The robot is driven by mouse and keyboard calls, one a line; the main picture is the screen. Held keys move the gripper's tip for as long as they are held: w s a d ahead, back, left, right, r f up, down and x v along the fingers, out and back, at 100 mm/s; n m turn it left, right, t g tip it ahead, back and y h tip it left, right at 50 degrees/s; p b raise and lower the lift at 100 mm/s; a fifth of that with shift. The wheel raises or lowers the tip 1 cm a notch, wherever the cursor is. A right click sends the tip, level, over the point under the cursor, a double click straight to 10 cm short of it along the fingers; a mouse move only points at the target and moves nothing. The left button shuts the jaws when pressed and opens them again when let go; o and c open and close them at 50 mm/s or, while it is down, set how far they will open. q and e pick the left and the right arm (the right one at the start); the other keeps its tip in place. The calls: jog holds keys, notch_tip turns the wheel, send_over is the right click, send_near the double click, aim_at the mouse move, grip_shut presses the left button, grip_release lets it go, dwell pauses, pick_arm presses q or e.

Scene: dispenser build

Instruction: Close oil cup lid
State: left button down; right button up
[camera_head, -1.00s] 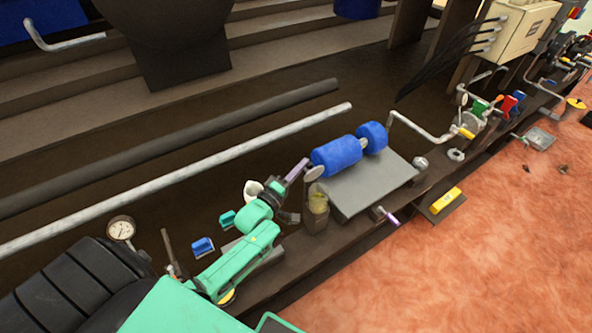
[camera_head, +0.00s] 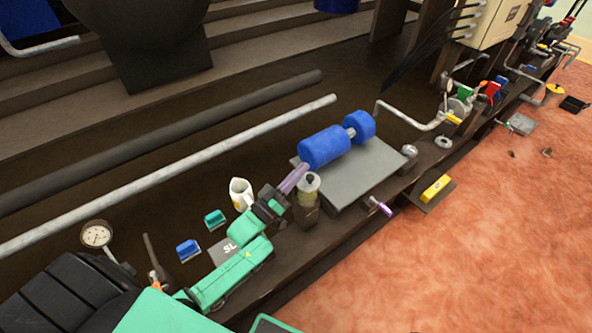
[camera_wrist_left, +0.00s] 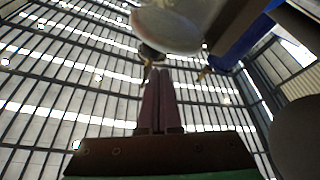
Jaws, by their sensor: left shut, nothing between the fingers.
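The oil cup (camera_head: 306,213) is a small dark-based cup at the left end of a grey plate. Its pale round lid (camera_head: 308,182) shows at the cup's top, partly beside my fingers; I cannot tell whether it lies fully flat. My left gripper (camera_head: 302,167) has purple fingers that are shut and empty, just behind and left of the lid. In the left wrist view the fingers (camera_wrist_left: 160,75) point up, together, and a pale disc (camera_wrist_left: 180,28) that looks like the lid is near their tips. My right gripper is not in view.
A white jug (camera_head: 240,193), a teal block (camera_head: 215,219) and a blue block (camera_head: 188,250) stand left of my gripper. A purple-handled valve (camera_head: 379,206) sticks out in front. A dial gauge (camera_head: 96,235) is at the left.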

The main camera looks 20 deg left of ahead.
pick_arm(q)
jog(key=m, duration=0.1)
jog(key=m+h+b, duration=0.1)
jog(key=m, duration=0.1)
jog(key=d+f+m, duration=0.1)
jog(key=shift+s+f+h, duration=0.1)
jog(key=shift+s+h, duration=0.2)
jog(key=shift+h, duration=0.1)
jog(key=shift+s+d+f+m+g+h+b, duration=0.15)
jog(key=shift+m+g+h+b, duration=0.4)
jog(key=shift+m, duration=0.55)
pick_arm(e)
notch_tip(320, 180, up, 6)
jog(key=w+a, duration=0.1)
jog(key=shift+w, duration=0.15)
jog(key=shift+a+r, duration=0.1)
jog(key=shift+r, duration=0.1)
pick_arm(q)
notch_tip(320, 180, up, 4)
jog(key=p, duration=0.3)
jog(key=v, duration=1)
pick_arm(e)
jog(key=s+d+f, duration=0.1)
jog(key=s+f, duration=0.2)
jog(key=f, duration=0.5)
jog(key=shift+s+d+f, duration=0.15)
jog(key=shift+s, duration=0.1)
pick_arm(q)
jog(key=shift+f, duration=0.1)
